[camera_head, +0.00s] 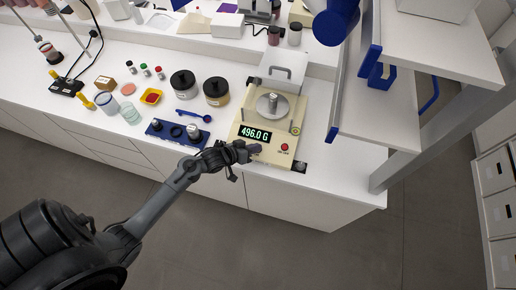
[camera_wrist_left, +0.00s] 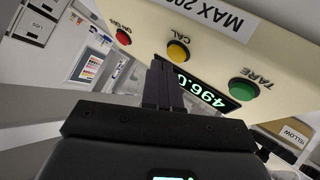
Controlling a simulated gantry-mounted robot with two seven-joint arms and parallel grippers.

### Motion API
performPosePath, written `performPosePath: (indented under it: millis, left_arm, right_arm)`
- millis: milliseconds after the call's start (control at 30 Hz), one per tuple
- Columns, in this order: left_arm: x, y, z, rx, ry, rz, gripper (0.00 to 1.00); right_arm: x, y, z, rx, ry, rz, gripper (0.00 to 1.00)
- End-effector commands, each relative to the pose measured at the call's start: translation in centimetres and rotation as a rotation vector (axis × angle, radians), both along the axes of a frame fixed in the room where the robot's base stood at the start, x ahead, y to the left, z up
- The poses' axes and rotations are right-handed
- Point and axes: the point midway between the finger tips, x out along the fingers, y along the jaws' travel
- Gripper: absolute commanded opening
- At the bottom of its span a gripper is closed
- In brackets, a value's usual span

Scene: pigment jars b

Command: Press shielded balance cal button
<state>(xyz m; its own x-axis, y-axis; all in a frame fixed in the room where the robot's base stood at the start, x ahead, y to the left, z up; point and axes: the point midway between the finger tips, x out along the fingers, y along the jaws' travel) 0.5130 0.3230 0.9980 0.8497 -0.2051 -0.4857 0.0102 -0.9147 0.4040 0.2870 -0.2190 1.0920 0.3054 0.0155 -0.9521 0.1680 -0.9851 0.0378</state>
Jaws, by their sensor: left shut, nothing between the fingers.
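The cream balance (camera_head: 240,120) stands on the white bench and its display (camera_head: 255,134) reads 496.0 G. A grey metal weight (camera_head: 272,101) stands on its pan. In the left wrist view the front panel has a yellow CAL button (camera_wrist_left: 178,51), between a red ON/OFF button (camera_wrist_left: 123,36) and a green TARE button (camera_wrist_left: 243,89). My left gripper (camera_head: 256,148) is shut and empty at the balance's front edge. Its fingertips (camera_wrist_left: 163,62) show just beside the CAL button; I cannot tell whether they touch it. In the head view the gripper hides the CAL and TARE buttons.
A blue tray (camera_head: 157,132) with small weights lies left of the balance. Two dark-lidded jars (camera_head: 215,91) and a blue scoop (camera_head: 191,115) are behind it. A white shelf unit (camera_head: 375,115) with blue brackets rises to the right. The bench's front right is clear.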

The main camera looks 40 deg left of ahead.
Motion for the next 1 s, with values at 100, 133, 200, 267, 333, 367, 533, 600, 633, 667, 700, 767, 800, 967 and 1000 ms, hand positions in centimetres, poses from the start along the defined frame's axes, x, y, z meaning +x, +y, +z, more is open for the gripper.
performPosePath:
  millis: [100,133,200,267,333,367,533,600,633,667,700,767,800,967,1000]
  left_arm:
    - [0.02,0.01,0.02,0.000,0.000,0.000,0.00]
    - [0.01,0.01,0.02,0.000,0.000,0.000,0.00]
    - [0.02,0.01,0.01,0.000,-0.001,0.000,0.00]
    - [0.03,0.02,-0.03,0.000,-0.001,0.000,0.00]
    - [0.05,0.03,-0.09,0.000,-0.001,0.000,0.00]
    - [0.05,0.03,-0.10,0.000,-0.001,0.000,0.00]
    - [0.13,0.05,-0.28,0.000,-0.001,0.000,0.00]
    - [0.15,0.06,-0.35,0.000,-0.001,0.000,0.00]
    - [0.16,0.07,-0.39,0.000,-0.001,0.000,0.00]
    - [0.18,0.07,-0.42,0.000,-0.001,0.000,0.00]
    - [0.19,0.08,-0.46,0.000,-0.001,0.000,0.00]
    - [0.21,0.09,-0.53,0.000,-0.001,0.000,0.00]
    - [0.23,0.10,-0.58,0.000,-0.001,0.000,0.00]
    - [0.29,0.13,-0.77,0.000,-0.001,0.000,0.00]
    - [0.30,0.14,-0.83,0.000,-0.001,0.000,0.00]
  right_arm:
    - [0.01,0.06,0.00,0.003,0.000,-0.002,0.43]
    - [0.01,0.08,0.01,0.003,-0.001,-0.002,0.43]
    - [0.02,0.13,0.01,0.005,0.000,-0.004,0.43]
    - [0.02,0.15,0.00,0.007,0.000,-0.004,0.43]
    - [0.03,0.19,-0.02,0.008,0.000,-0.005,0.43]
    - [0.03,0.20,-0.03,0.008,0.000,-0.006,0.43]
    - [0.03,0.21,-0.10,0.009,-0.001,-0.005,0.43]
    - [0.03,0.21,-0.12,0.009,-0.001,-0.005,0.43]
    - [0.03,0.21,-0.14,0.009,-0.001,-0.005,0.43]
    - [0.03,0.21,-0.15,0.009,-0.001,-0.005,0.43]
    - [0.03,0.21,-0.17,0.008,-0.001,-0.006,0.43]
    - [0.04,0.20,-0.19,0.008,-0.001,-0.006,0.43]
    - [0.03,0.19,-0.21,0.008,-0.001,-0.006,0.43]
    - [0.03,0.12,-0.28,0.004,0.000,-0.003,0.43]
    - [0.03,0.08,-0.30,0.003,-0.001,-0.002,0.43]
